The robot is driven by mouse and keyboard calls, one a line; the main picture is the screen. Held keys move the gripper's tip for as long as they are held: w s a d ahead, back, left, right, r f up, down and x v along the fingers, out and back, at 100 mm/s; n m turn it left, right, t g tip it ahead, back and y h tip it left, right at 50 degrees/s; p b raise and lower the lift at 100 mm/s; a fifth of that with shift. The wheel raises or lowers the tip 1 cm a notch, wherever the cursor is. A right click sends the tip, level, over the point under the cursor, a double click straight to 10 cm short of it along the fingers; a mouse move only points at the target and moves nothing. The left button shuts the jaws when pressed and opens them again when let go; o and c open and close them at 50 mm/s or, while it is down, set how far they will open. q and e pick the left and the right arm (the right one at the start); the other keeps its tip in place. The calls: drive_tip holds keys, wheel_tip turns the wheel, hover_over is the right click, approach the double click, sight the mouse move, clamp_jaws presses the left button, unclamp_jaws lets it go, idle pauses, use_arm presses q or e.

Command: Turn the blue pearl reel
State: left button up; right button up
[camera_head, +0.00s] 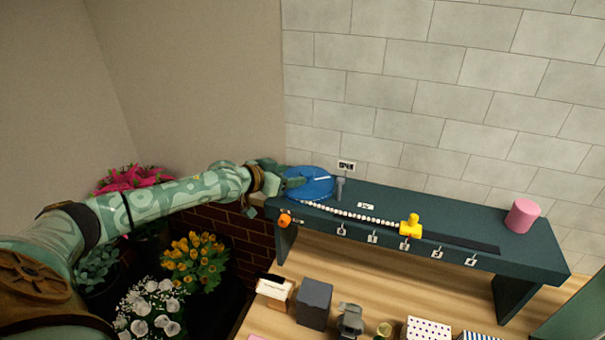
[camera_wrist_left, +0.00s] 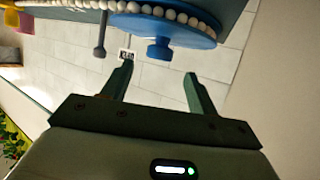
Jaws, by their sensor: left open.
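The blue pearl reel (camera_head: 312,180) lies flat at the left end of the dark teal shelf (camera_head: 465,213). A strand of white pearls (camera_head: 350,213) runs from its rim to a yellow piece (camera_head: 411,226). In the left wrist view the reel (camera_wrist_left: 140,24) shows at the top, with a blue knob (camera_wrist_left: 158,48) standing out from it. My left gripper (camera_head: 283,177) is at the reel's left edge in the head view. In the wrist view the left gripper (camera_wrist_left: 157,80) is open and empty, the knob lined up between its fingers, just beyond the tips. My right gripper is not in view.
A grey post (camera_head: 339,188) stands just right of the reel. An orange knob (camera_head: 284,220) and several hooks are on the shelf's front. A pink cylinder (camera_head: 522,215) stands at the right end. Flowers (camera_head: 195,260) fill the lower left. Boxes stand on the wooden table below.

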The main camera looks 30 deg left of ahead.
sight(304, 173)
use_arm(q)
drive_tip(key=b+x, duration=0.1)
drive_tip(key=x, duration=0.5)
drive_tip(key=shift+r, duration=0.1)
drive_tip(key=shift+s, duration=0.1)
